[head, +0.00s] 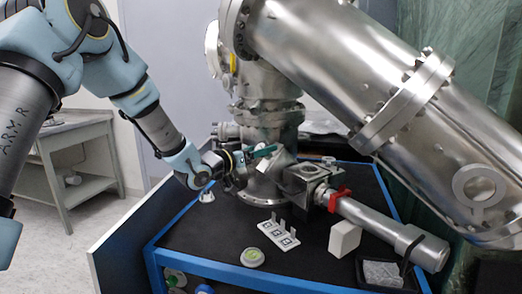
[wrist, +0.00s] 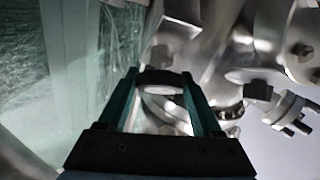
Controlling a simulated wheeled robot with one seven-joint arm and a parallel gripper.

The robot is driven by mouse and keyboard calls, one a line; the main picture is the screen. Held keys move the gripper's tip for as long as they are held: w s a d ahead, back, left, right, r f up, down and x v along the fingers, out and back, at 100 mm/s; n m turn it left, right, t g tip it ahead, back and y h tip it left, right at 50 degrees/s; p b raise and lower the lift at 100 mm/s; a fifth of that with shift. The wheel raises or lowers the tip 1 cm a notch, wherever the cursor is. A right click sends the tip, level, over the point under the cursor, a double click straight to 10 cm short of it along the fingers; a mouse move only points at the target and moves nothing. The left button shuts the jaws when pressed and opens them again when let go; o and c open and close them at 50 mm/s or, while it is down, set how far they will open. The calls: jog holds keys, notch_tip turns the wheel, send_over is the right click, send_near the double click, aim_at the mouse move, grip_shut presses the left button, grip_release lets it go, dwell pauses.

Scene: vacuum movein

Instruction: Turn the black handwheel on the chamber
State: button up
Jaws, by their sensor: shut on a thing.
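The steel vacuum chamber (head: 262,110) stands on the black bench top. My gripper (head: 268,151) reaches in from the left, with its teal fingers at the front of the chamber's lower column. In the wrist view, the two teal fingers of my gripper (wrist: 162,78) stand apart, with a dark, rounded piece between their tips. This appears to be the edge of the black handwheel (wrist: 161,80), and the fingers are shut on it. Most of the wheel is hidden, and I cannot make it out in the head view.
A red clamp (head: 338,200) sits on a steel tube at the right. A white slotted holder (head: 279,236), a round white-green puck (head: 252,257), a white block (head: 344,238) and a black tray (head: 388,276) lie on the bench. The large slanted steel tube (head: 335,60) overhangs the right side.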

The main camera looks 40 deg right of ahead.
jog(key=shift+c, duration=0.9)
jog(key=shift+m, duration=0.3)
jog(key=m+g+b, duration=0.1)
jog(key=m+g, duration=0.2)
jog(key=shift+w+f+m+b, duration=0.1)
jog(key=shift+f+m+b, duration=0.05)
jog(key=shift+m+b, duration=0.2)
jog(key=m+g+y, duration=0.1)
jog(key=m+g, duration=0.3)
jog(key=m, duration=0.1)
jog(key=shift+b, duration=0.3)
jog(key=m+g+y, duration=0.1)
jog(key=m, duration=0.1)
jog(key=m+g+y, duration=0.1)
jog(key=m+g, duration=0.1)
jog(key=m, duration=0.1)
jog(key=shift+y, duration=0.3)
jog(key=m+g+y, duration=0.1)
jog(key=m+y, duration=0.1)
jog(key=m, duration=0.1)
jog(key=m+g+y+p, duration=0.1)
jog(key=m+y, duration=0.1)
jog(key=m, duration=0.1)
jog(key=shift+m+y, duration=0.25)
jog(key=shift+y, duration=0.05)
jog(key=shift+m+y+p, duration=1.05)
jog(key=shift+m+y, duration=0.95)
jog(key=shift+m, duration=0.6)
